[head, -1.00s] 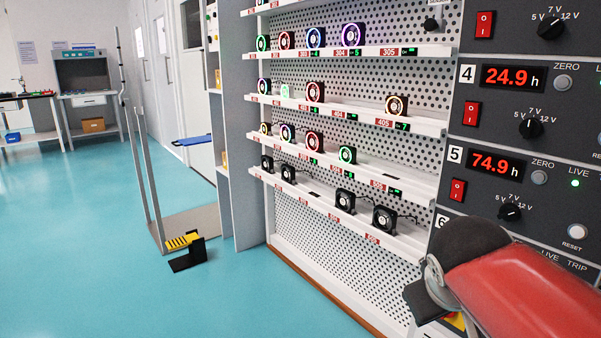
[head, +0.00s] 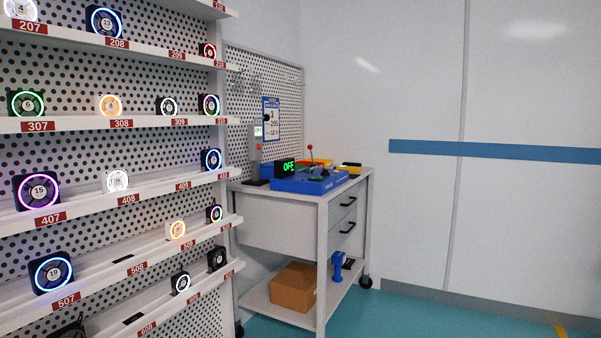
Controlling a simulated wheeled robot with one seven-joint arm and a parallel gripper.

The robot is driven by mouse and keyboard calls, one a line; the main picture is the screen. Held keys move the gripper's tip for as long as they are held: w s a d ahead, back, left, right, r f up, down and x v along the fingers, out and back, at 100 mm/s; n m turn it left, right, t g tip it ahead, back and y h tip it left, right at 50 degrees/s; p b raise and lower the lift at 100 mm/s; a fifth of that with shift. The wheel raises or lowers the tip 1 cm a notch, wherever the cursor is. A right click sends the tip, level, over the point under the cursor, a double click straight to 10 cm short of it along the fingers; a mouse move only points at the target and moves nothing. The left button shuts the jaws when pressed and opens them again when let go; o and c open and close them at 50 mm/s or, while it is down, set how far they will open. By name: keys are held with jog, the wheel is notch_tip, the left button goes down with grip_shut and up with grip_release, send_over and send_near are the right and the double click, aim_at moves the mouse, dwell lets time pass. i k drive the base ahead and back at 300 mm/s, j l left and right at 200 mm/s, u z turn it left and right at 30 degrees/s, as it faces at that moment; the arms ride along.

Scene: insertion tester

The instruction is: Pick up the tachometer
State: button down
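A small blue handheld-looking object (head: 338,266) stands on the lower shelf of the grey workbench cart (head: 290,208), right of a cardboard box. It may be the tachometer, but it is too small to be sure. A blue device (head: 310,184) sits on the cart's top, beside a black box (head: 285,167) with a green display that seems to read OFF. My gripper is not in view.
A perforated rack (head: 110,125) with several lit fans on numbered shelves fills the left. The cardboard box (head: 293,287) is on the cart's lower shelf. A white wall with a blue stripe (head: 500,151) stands at right. Teal floor (head: 425,315) is clear in front of it.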

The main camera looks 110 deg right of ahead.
aim_at(352, 169)
jog(key=z, duration=4.05)
jog(key=i+l+z, duration=0.3)
jog(key=i, duration=0.35)
jog(key=i+l+z, duration=0.3)
jog(key=i, duration=0.4)
jog(key=i+l+z, duration=0.1)
jog(key=i+z, duration=0.2)
jog(key=i, duration=0.4)
